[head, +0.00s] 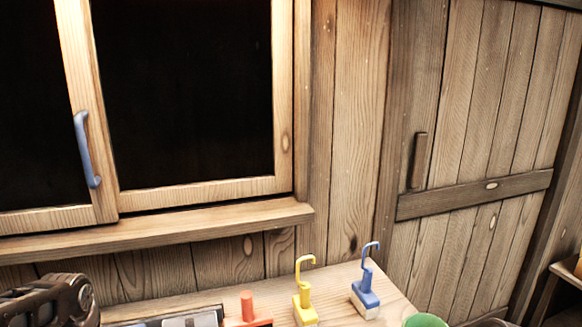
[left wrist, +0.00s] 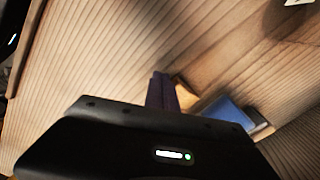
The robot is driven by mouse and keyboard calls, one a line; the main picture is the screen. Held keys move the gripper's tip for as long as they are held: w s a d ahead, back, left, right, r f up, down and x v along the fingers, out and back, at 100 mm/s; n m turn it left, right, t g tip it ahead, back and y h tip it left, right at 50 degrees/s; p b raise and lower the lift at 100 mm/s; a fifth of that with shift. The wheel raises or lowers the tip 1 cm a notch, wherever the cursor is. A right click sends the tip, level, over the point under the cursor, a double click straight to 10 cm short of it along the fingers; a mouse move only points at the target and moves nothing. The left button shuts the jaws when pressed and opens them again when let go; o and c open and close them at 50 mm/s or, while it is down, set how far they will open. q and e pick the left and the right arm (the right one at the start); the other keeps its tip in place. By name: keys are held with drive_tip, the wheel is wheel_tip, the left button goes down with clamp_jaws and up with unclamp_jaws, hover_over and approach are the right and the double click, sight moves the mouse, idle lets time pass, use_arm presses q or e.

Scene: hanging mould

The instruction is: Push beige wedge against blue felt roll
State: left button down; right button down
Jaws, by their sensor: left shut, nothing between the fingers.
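In the left wrist view my left gripper (left wrist: 160,82) is shut and empty, its dark purple fingers together close to a wooden surface. A beige piece (left wrist: 187,95), which looks like the wedge, shows just right of the fingers, partly hidden by the gripper body. I cannot tell whether the fingers touch it. A blue piece (left wrist: 228,110), likely the felt roll, lies further right, its lower part hidden by the gripper body. In the head view neither wedge nor roll is clear, and only part of my left arm shows at the lower left. My right gripper is out of view.
In the head view a yellow hooked piece (head: 305,300), a blue hooked piece (head: 366,290), a red piece (head: 247,308) and a green round thing (head: 426,320) stand on the wooden bench (head: 335,278). A window ledge (head: 160,229) runs behind.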

use_arm(q)
drive_tip(key=shift+w+a, duration=0.1)
drive_tip(key=shift+w, duration=0.1)
drive_tip(key=shift+w+a+p, duration=0.2)
drive_tip(key=shift+w+p, duration=0.05)
drive_tip(key=shift+w, duration=0.4)
drive_tip(key=shift+w+a+p, duration=0.2)
drive_tip(key=shift+w, duration=0.45)
drive_tip(key=shift+s, duration=0.15)
drive_tip(key=shift+s+d+r, duration=0.15)
drive_tip(key=shift+s+d, duration=0.05)
drive_tip(key=shift+s, duration=0.4)
drive_tip(key=shift+s+d+r, duration=0.2)
drive_tip(key=shift+s+d, duration=0.05)
drive_tip(key=shift+s, duration=0.35)
drive_tip(key=shift+s+d+r, duration=0.15)
drive_tip(key=shift+s+d, duration=0.05)
drive_tip(key=shift+s, duration=0.4)
